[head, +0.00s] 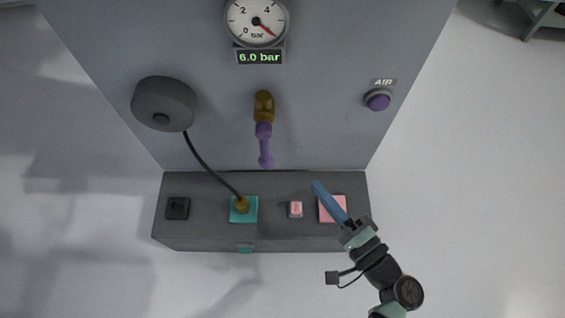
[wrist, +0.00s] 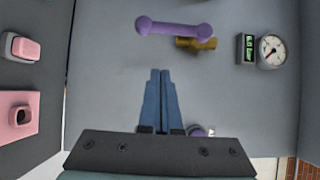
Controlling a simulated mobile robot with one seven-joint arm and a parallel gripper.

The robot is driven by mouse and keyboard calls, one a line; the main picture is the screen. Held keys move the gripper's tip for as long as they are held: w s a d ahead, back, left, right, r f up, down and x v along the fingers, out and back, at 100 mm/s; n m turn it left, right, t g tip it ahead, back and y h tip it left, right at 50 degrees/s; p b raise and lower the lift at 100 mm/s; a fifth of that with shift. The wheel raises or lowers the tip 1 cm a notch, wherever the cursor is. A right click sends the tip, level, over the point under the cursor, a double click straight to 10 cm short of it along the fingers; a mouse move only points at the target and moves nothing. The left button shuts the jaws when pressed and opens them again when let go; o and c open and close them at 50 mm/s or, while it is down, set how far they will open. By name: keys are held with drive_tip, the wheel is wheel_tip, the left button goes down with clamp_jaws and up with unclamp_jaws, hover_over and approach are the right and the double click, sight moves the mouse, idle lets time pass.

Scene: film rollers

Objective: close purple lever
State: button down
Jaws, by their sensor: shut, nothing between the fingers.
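The purple lever (head: 264,146) points down from a brass valve (head: 264,105) on the grey wall panel in the head view. In the wrist view the lever (wrist: 175,28) lies across the top, with the brass valve (wrist: 196,44) at its right end. My gripper (head: 317,186) has its blue fingers together and holds nothing. It is to the right of and below the lever in the head view, over the right part of the ledge. In the wrist view the fingertips (wrist: 160,72) point towards the lever, with a gap between them.
A gauge (head: 257,22) above the valve has a 6.0 bar display (head: 259,57). A purple AIR button (head: 378,99) is at the right. The ledge (head: 205,233) carries a teal pad, a pink button and a pink pad (head: 327,214).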

sight(265, 148)
drive_tip(key=w+a+b, duration=0.3)
drive_tip(key=w+a, duration=0.3)
drive_tip(key=a, duration=0.1)
drive_tip(key=shift+w+a+b, duration=0.3)
drive_tip(key=shift+a, duration=0.1)
drive_tip(key=shift+a+f+m+b, duration=0.15)
drive_tip(key=shift+a+m+b, duration=0.1)
drive_tip(key=shift+m+b, duration=0.05)
